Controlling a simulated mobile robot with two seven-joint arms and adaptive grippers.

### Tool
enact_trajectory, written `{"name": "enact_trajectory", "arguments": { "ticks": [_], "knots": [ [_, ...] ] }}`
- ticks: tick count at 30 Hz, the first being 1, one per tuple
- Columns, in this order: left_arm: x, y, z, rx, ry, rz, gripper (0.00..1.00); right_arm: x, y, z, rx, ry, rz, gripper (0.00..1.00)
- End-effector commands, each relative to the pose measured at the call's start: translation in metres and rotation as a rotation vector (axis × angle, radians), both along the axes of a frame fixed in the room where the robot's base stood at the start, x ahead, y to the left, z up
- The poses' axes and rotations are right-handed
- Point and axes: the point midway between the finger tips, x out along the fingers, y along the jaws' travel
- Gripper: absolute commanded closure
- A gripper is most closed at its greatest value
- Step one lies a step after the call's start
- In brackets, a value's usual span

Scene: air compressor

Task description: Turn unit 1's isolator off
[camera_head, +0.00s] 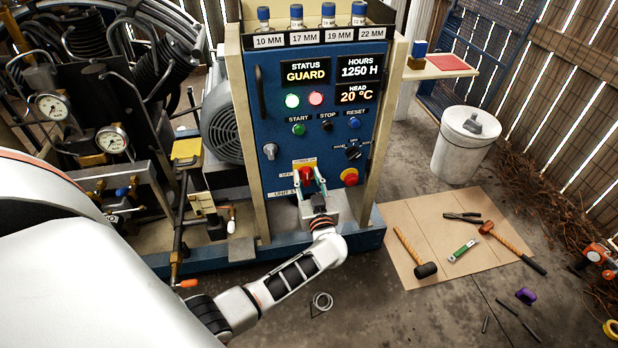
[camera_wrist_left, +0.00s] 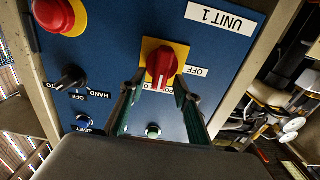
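Unit 1's isolator is a red rotary knob (camera_head: 306,173) on a yellow plate, low on the blue control panel (camera_head: 273,112). In the left wrist view the red knob (camera_wrist_left: 163,65) sits at the centre, with OFF lettering beside its plate and a white UNIT 1 label (camera_wrist_left: 221,18) near it. My left gripper (camera_head: 309,180) is in front of the knob. Its two fingers are apart, one on each side of the knob, with the gap between them empty up to the knob; I cannot tell whether they touch it. My right gripper is in neither view.
A red emergency-stop button (camera_head: 350,177) on a yellow base and a black selector (camera_head: 353,153) are close to the isolator. Gauges and pipework stand left of the panel. Tools lie on a cardboard mat (camera_head: 396,222) on the floor at right, near a white bin (camera_head: 463,150).

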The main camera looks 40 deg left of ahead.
Motion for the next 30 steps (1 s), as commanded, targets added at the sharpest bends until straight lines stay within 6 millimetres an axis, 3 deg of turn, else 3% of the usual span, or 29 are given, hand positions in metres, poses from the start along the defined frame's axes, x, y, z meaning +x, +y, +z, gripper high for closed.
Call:
{"name": "enact_trajectory", "arguments": {
  "ticks": [8, 12, 30],
  "knots": [
    [0.0015, 0.001, 0.0011, 0.001, -0.001, -0.001, 0.68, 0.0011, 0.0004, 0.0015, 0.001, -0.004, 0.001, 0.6],
    [0.0014, 0.001, 0.0009, 0.001, -0.001, -0.001, 1.0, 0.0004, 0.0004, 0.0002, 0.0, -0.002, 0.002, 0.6],
    [-0.001, 0.002, 0.0015, -0.096, -0.111, -0.001, 1.0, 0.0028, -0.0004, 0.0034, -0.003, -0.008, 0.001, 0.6]
  ]
}}
